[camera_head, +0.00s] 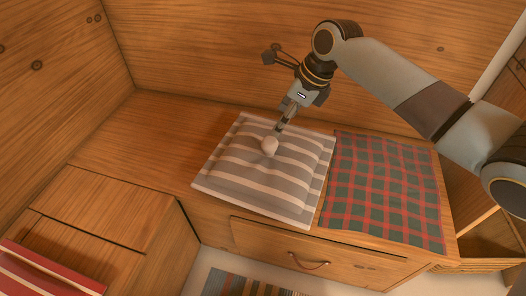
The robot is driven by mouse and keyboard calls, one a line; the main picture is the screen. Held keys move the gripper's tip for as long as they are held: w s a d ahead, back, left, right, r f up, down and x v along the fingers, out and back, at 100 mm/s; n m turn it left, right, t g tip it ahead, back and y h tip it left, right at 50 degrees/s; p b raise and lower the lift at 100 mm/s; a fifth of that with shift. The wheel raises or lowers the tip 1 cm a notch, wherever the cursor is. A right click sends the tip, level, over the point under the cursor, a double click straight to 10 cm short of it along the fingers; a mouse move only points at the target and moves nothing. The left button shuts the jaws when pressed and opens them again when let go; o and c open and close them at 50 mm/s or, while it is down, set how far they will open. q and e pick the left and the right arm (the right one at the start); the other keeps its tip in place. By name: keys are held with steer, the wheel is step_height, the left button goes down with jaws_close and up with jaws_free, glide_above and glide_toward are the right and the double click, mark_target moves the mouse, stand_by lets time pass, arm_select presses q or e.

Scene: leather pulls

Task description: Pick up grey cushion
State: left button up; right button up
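The grey cushion (240,183) has pale stripes and lies flat on the wooden bench top, in the middle of the head view. A small pale round knob (270,146) sits at its dented centre. My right gripper (280,128) comes in from the upper right and points down over the far half of the cushion, with its tips just behind the knob. I see its fingers nearly edge-on, so I cannot tell whether they are open or touching the cushion. My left gripper is out of view.
A red and green tartan cloth (385,190) lies right beside the cushion. Wooden walls (200,50) close off the back and left. A drawer with a leather pull (309,264) is below the cushion. A red striped item (45,275) lies at lower left. The bench left of the cushion (140,140) is clear.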

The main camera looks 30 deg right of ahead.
mark_target(271, 140)
steer(key=b+x, duration=0.1)
steer(key=x, duration=0.3)
steer(key=shift+f, duration=0.3)
steer(key=shift+f+b, duration=0.4)
steer(key=shift+b, duration=0.1)
steer(key=b+x, duration=0.1)
steer(key=x, duration=0.1)
steer(key=shift+s+a+f+b, duration=0.15)
steer(key=shift+f+b, duration=0.2)
steer(key=shift+f, duration=0.1)
steer(key=shift+a+f+b, duration=0.15)
steer(key=shift+f+b, duration=0.2)
steer(key=shift+f, duration=0.2)
steer(key=shift+w+a+f, duration=0.1)
steer(key=shift+w+f, duration=0.25)
steer(key=shift+r, duration=0.15)
steer(key=shift+c, duration=0.6)
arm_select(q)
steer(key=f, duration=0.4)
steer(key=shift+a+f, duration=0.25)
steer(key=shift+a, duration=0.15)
arm_select(e)
jaws_close()
